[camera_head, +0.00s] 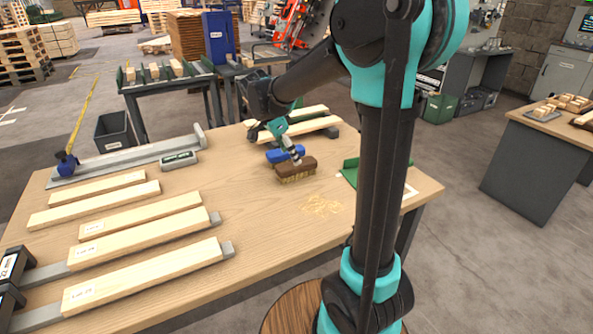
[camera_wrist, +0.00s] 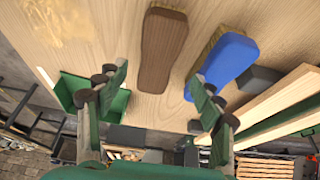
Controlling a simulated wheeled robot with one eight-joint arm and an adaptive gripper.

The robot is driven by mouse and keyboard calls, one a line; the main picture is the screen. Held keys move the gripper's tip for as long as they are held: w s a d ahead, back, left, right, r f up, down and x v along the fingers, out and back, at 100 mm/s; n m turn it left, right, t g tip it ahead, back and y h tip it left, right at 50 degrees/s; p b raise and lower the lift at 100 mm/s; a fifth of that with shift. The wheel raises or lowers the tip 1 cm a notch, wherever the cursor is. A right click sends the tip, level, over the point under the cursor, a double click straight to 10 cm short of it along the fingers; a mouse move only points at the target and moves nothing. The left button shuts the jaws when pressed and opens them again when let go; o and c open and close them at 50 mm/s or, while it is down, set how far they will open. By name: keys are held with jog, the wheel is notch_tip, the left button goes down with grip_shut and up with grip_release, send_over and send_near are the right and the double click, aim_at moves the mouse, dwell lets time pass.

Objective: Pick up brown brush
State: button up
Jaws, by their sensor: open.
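The brown brush (camera_head: 296,170) lies on the wooden workbench (camera_head: 240,215), bristles down, with its dark brown back facing up. In the wrist view the brown brush (camera_wrist: 162,48) lies ahead of and between the spread fingers, its near end closest to them. A blue brush (camera_head: 285,154) lies just beside it; in the wrist view the blue brush (camera_wrist: 225,62) is to its right, near the right finger. My gripper (camera_head: 287,142) is open and empty above the brushes; its two green fingers (camera_wrist: 160,88) show in the wrist view. I cannot tell its exact height above the bench.
A green dustpan-like tray (camera_head: 350,172) sits right of the brush; it is near the left finger in the wrist view (camera_wrist: 80,88). Wood shavings (camera_head: 321,205) lie in front. Planks (camera_head: 300,127) lie behind the brushes, and several more lie at the left.

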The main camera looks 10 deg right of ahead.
aim_at(297, 167)
jog(key=shift+s+x, duration=0.2)
jog(key=shift+x, duration=3.2)
jog(key=c, duration=1.5)
jog(key=shift+r, duration=0.1)
notch_tip(297, 167, up, 20)
